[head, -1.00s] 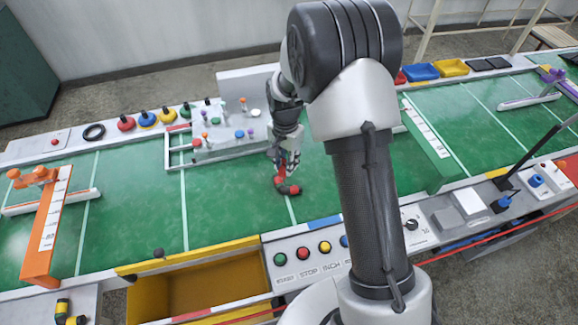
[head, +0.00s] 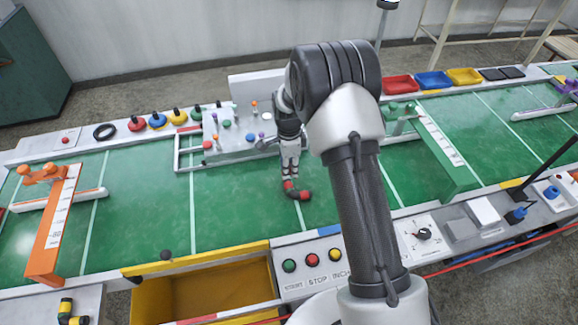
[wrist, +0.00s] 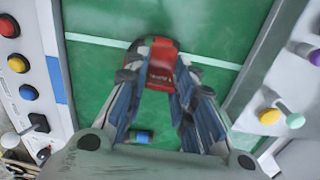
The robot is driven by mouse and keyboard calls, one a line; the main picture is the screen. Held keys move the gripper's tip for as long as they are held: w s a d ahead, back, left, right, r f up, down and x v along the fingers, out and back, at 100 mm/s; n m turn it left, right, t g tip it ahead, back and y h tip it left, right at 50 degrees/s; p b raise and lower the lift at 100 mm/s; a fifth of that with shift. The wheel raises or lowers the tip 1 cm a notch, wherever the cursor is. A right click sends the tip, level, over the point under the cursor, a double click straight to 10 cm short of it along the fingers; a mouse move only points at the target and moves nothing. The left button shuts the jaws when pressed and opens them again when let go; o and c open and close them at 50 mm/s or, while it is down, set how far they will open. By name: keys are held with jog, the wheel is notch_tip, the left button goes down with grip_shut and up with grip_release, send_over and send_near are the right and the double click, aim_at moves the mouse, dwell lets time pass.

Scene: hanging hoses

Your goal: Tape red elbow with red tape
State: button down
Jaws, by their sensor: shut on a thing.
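The red elbow (head: 303,194) is a short bent red piece with dark ends, low over or on the green belt in the head view. My gripper (head: 290,178) points down at it and is shut on it. In the wrist view the elbow (wrist: 162,60) shows as a red block with dark print between the fingertips. Whether it touches the belt is unclear. A red round piece with a black top (head: 137,123), possibly the red tape, stands on the back ledge, apart from my gripper.
Blue, yellow and green round pieces (head: 158,121) and a black ring (head: 104,131) share the back ledge. A grey panel with coloured knobs (head: 232,138) is behind my gripper. An orange gate (head: 52,225) stands left, a green one (head: 447,160) right. A yellow bin (head: 215,282) is in front.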

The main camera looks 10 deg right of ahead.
aim_at(289, 186)
jog(key=shift+f, duration=0.15)
jog(key=shift+f+b, duration=1.25)
jog(key=shift+f, duration=0.6)
jog(key=shift+f, duration=0.3)
jog(key=shift+f+b, duration=0.7)
jog(key=shift+f, duration=0.1)
jog(key=shift+f+b, duration=0.45)
jog(key=shift+f, duration=0.25)
dwell(0.4)
